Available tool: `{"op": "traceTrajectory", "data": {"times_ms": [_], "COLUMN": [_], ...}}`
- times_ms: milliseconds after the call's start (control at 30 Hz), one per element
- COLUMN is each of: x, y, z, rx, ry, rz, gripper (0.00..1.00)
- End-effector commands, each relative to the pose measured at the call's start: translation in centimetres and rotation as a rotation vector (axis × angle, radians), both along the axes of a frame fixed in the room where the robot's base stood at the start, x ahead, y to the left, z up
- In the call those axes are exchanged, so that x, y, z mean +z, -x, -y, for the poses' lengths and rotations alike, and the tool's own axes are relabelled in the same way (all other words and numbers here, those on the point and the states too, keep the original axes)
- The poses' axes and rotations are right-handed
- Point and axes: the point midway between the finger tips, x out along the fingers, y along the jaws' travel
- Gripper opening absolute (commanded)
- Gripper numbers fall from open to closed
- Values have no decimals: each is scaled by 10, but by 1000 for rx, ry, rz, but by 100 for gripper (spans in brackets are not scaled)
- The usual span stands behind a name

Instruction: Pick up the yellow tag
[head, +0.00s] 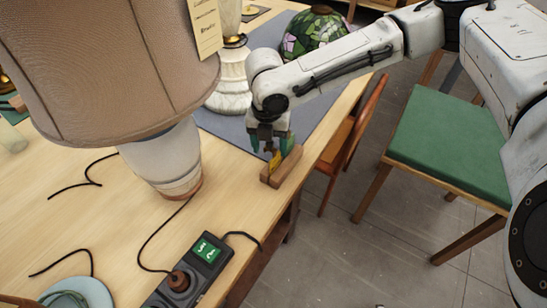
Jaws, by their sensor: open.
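Whether the fingers touch the tag cannot be told.
A large lamp with a brown shade (110,70) stands at left, a pale paper tag (206,28) hanging on it. A power strip (190,275) lies in front. Behind are a white lamp base (232,85) and a stained-glass shade (312,32). A green-seated chair (447,137) stands right.

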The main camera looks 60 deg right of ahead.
Motion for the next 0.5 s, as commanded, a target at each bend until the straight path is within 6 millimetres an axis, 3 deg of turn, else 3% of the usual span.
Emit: {"op": "traceTrajectory", "data": {"times_ms": [267,500], "x": [-5,-5], "y": [0,0], "z": [0,0], "rx": [1,0], "ry": [0,0], "rz": [1,0], "gripper": [63,42]}}
